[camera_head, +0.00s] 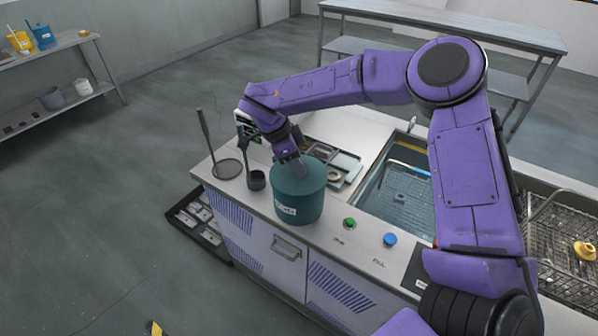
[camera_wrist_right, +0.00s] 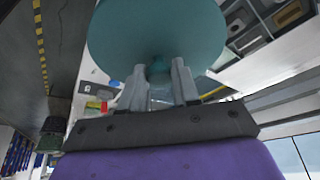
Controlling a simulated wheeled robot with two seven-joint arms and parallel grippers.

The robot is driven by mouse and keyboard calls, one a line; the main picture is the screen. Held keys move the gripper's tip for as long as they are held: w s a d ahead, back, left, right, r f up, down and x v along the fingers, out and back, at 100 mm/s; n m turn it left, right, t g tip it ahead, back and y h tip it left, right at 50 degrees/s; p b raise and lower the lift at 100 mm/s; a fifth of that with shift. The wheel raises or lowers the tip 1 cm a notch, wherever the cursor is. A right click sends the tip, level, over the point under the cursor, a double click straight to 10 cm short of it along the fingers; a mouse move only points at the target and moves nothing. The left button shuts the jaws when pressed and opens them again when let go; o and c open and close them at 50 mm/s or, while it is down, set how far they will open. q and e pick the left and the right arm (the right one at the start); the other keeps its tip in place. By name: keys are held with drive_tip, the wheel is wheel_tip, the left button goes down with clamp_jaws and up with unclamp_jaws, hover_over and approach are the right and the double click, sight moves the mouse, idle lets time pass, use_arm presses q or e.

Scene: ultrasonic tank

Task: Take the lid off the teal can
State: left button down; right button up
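The teal can (camera_head: 298,203) stands upright on the counter, a white label on its side. Its round teal lid (camera_head: 306,178) sits on top in the head view. My right gripper (camera_head: 292,169) reaches down to the lid from the upper left and hides part of it. In the right wrist view the lid (camera_wrist_right: 120,35) fills the top, its small knob (camera_wrist_right: 159,72) between the two fingertips of my right gripper (camera_wrist_right: 158,76). Whether the fingers press on the knob is unclear. The can's body is hidden there. My left gripper is not in view.
A water-filled tank (camera_head: 397,197) is set in the counter right of the can. A small dark cup (camera_head: 256,181) and a round mesh skimmer (camera_head: 227,169) are at its left. A green button (camera_head: 349,223) and a blue button (camera_head: 390,239) are near the front edge.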

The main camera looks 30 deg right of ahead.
drive_tip(key=shift+w+f, duration=0.1)
clamp_jaws()
